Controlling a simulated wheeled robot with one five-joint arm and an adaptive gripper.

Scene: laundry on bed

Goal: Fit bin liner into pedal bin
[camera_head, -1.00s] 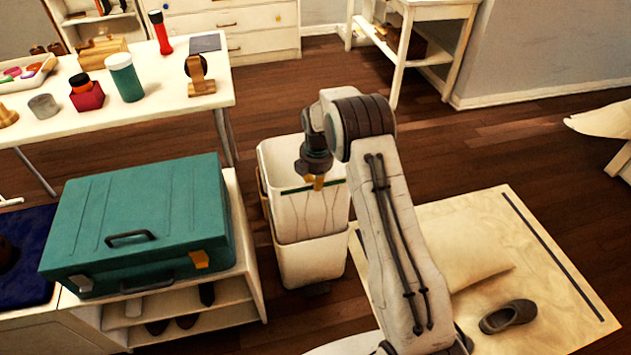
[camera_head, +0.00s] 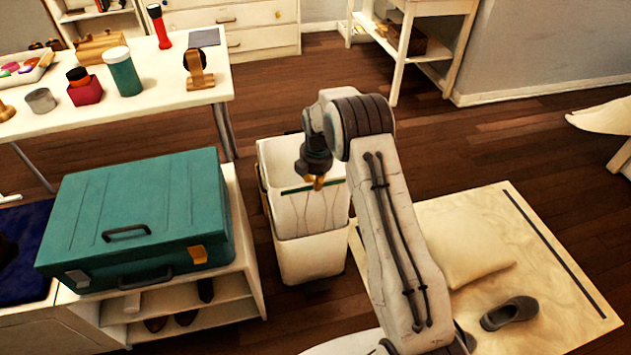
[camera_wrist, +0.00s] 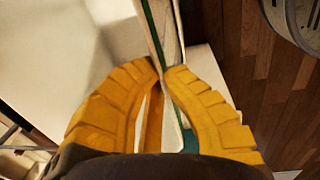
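The white pedal bin (camera_head: 312,258) stands on the floor at the middle of the head view, left of my arm. A pale bin liner (camera_head: 297,212) with a dark green band near its top edge shows at the bin's opening. How far it sits inside is unclear. My gripper (camera_head: 317,183) points down at the liner's banded edge. In the wrist view, the yellow fingertips of my gripper (camera_wrist: 165,68) close on the liner's edge (camera_wrist: 172,38), and the green band runs between them. The far fingertip contact is partly hidden.
A low shelf unit (camera_head: 250,262) bearing a teal case (camera_head: 135,215) stands close left of the bin. A white table (camera_head: 150,100) with several small items is behind it. A mat with a cushion (camera_head: 460,245) and a shoe (camera_head: 509,313) lies at right. Wooden floor behind is clear.

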